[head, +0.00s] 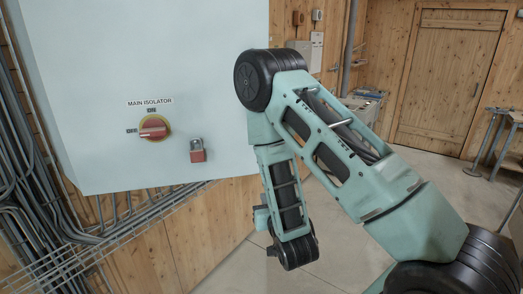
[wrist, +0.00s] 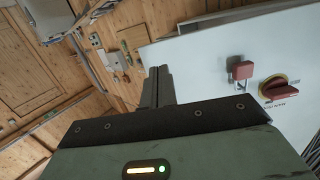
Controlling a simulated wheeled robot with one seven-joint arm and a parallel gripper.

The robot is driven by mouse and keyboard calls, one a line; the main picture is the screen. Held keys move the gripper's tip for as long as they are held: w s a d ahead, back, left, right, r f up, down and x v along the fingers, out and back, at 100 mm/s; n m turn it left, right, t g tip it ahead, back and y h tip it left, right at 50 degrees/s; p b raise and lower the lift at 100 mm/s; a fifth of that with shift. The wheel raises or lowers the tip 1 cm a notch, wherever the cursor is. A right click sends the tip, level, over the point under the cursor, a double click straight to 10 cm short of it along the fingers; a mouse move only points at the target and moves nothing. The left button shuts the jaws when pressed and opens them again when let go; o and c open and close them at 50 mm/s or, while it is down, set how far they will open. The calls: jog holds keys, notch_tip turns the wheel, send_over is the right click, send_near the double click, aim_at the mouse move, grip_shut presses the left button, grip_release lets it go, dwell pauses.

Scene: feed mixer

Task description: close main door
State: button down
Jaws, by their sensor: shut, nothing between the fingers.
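The main door appears to be the large pale blue-grey panel (head: 80,70) marked MAIN ISOLATOR, filling the left of the head view. It carries a red rotary handle on a yellow disc (head: 154,128) and a red padlock (head: 197,151). The panel (wrist: 205,60) also shows in the wrist view, with the padlock (wrist: 242,71) and handle (wrist: 280,88) on its face. My gripper (wrist: 158,72) is shut and empty, its fingers near the panel's left edge in that view. I cannot tell whether they touch it. The fingers are not clear in the head view.
Bundled grey cables on a wire tray (head: 110,228) run along the wooden wall below the panel. A closed wooden door (head: 447,75) stands at the back right. A metal stand (head: 498,135) is at the far right. Bare floor (head: 440,165) lies between.

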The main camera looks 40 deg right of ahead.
jog(key=shift+t+h, duration=0.5)
jog(key=shift+t, duration=0.1)
jog(key=w+d+r+b, duration=0.1)
jog(key=b, duration=0.2)
jog(key=w+d+r+b, duration=0.1)
jog(key=w+d+b, duration=0.1)
jog(key=b, duration=0.2)
jog(key=shift+d, duration=0.15)
jog(key=b, duration=0.5)
jog(key=shift+w+d, duration=0.15)
jog(key=shift+w, duration=0.1)
jog(key=x, duration=0.9)
jog(key=shift+r, duration=0.3)
jog(key=shift+w, duration=0.1)
